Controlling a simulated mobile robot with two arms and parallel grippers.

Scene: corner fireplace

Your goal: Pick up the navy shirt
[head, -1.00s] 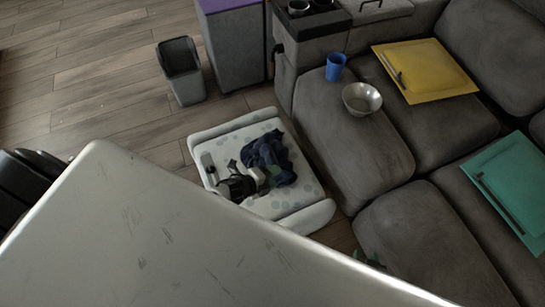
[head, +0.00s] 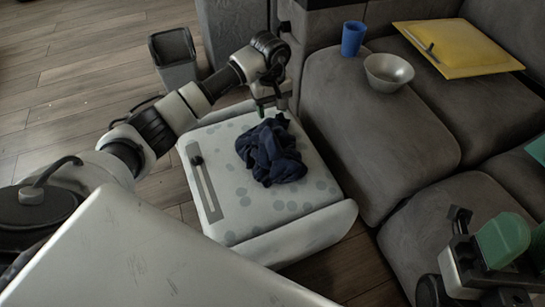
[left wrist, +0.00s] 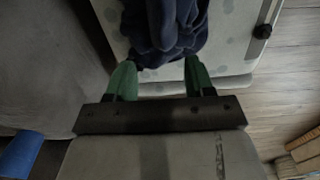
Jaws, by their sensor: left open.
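The navy shirt (head: 270,152) lies crumpled on a white dotted padded seat (head: 225,150). My left gripper (head: 272,107) is at the shirt's far edge with its green fingers pointing down. In the left wrist view the gripper (left wrist: 158,70) is open, and the shirt (left wrist: 165,28) lies just ahead of and partly between the fingertips. No cloth is clamped. My right gripper (head: 518,243) is at the lower right over the sofa, away from the shirt. Its green fingers overlap and are cut by the frame edge, so its opening is unclear.
A grey strip with a black knob (head: 205,185) lies on the padded seat. A grey bin (head: 174,60) stands on the wood floor.

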